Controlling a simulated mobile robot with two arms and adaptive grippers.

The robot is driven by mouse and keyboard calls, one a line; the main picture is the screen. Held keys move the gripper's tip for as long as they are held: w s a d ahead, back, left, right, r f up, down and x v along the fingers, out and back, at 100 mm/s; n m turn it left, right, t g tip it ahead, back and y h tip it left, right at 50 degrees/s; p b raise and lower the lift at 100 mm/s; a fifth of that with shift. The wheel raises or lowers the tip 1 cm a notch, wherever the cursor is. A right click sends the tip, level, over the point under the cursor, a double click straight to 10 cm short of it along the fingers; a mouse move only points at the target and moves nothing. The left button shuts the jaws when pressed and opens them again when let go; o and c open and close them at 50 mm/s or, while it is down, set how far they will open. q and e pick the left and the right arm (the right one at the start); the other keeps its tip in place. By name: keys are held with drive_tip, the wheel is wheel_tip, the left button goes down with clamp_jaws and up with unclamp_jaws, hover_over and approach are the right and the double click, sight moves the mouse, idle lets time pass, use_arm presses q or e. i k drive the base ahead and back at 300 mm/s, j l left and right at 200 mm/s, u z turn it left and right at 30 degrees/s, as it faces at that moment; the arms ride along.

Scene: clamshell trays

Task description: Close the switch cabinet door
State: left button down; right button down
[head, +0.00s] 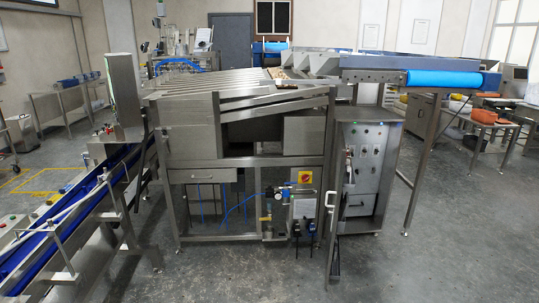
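The switch cabinet (370,205) is a grey metal box at the right end of the large steel machine. Its front is open and shows an inner panel with small lights, dials and switches. The cabinet door (334,240) stands open at the left side of the opening. It swings out toward me and shows nearly edge-on as a narrow strip. A white handle (329,205) is on it. Neither of my grippers is in view.
A conveyor with a blue belt (75,215) runs along the left. A blue roller (444,79) on a steel frame with a leg juts out right of the cabinet. Tables with orange items (490,117) stand farther right. The grey floor (430,265) before the cabinet is clear.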

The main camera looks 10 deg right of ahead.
sight(341, 177)
drive_tip(key=i+j+z, duration=1.15)
drive_tip(key=k+j, duration=0.05)
drive_tip(key=k, duration=0.05)
